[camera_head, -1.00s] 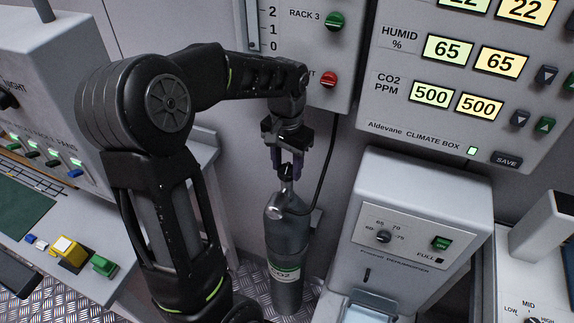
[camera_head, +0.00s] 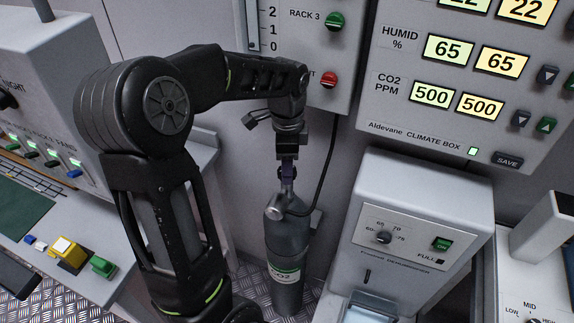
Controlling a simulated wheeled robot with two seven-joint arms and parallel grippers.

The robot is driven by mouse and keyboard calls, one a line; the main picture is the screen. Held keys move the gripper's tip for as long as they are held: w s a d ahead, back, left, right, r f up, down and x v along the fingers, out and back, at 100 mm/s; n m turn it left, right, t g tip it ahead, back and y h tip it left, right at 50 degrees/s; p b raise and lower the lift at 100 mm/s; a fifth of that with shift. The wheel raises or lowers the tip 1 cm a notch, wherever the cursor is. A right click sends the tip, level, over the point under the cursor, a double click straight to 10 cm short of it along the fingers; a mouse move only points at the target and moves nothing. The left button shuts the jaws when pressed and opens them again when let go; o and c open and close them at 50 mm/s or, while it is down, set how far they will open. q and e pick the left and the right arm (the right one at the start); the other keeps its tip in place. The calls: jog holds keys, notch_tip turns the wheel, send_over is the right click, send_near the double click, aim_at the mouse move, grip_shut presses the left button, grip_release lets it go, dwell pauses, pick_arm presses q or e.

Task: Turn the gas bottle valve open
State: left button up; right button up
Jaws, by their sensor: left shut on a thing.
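The grey CO2 gas bottle (camera_head: 286,246) stands upright on the metal floor in the middle of the view, with a pale label low on its body. Its black valve knob (camera_head: 284,172) is at the top, mostly hidden by the fingers. My left gripper (camera_head: 288,172) comes down from above and is shut on the valve knob. The gripper is turned so that its fingers show nearly edge-on. My right gripper is not in view.
A black hose (camera_head: 328,170) runs from the bottle top up the wall. A dehumidifier (camera_head: 415,215) stands close on the right. A control desk (camera_head: 130,230) is on the left. The climate box (camera_head: 450,120) hangs at upper right.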

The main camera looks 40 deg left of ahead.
pick_arm(q)
jog(key=m, duration=0.4)
jog(key=shift+m, duration=0.3)
jog(key=m, duration=0.4)
jog(key=shift+m, duration=0.3)
jog(key=o, duration=1.4)
jog(key=shift+c, duration=0.2)
jog(key=shift+r, duration=0.15)
notch_tip(320, 180, up, 8)
jog(key=shift+f, duration=0.2)
